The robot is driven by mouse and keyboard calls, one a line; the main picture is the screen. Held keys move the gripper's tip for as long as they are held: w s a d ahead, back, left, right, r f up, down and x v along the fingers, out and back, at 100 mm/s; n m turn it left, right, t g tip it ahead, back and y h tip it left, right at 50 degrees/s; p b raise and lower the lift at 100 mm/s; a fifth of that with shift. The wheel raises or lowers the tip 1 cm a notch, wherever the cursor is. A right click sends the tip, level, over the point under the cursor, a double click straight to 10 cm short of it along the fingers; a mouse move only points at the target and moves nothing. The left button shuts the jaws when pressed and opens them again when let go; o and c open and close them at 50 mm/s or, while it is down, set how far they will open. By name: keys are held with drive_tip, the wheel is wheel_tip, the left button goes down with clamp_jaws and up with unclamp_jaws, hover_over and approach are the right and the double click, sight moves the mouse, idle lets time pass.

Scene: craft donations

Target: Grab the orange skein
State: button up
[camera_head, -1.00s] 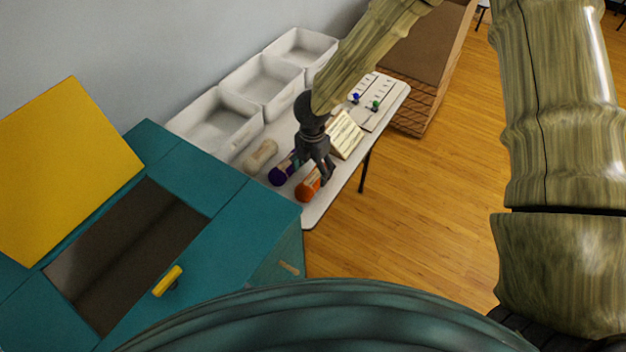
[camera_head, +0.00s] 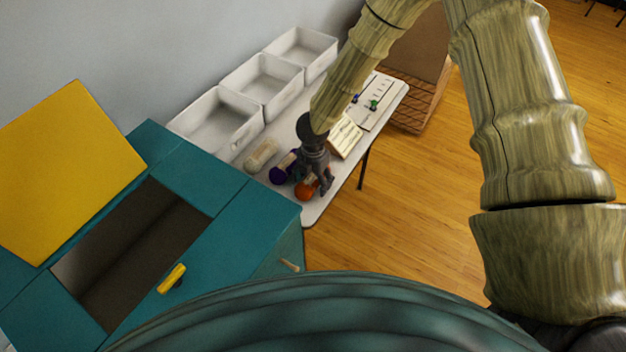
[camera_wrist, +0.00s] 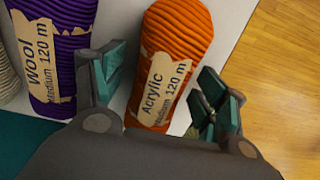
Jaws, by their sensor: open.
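The orange skein (camera_head: 304,191) lies near the front end of the white table, partly hidden by my gripper in the head view. In the wrist view the orange skein (camera_wrist: 184,32) carries a tan label reading Acrylic, 120 m. My gripper (camera_head: 316,184) is open over it. In the wrist view my gripper (camera_wrist: 165,95) has one finger on each side of the skein, with the left finger between it and the purple skein. I cannot tell whether either finger touches the orange skein.
The purple skein (camera_wrist: 60,48), labelled Wool, lies close on the left. A cream skein (camera_head: 261,155) lies beyond it. White bins (camera_head: 216,121) line the wall. A teal cabinet (camera_head: 172,158) with a yellow lid (camera_head: 62,170) adjoins the table's near end.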

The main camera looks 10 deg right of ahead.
drive_tip(key=c, duration=1.1)
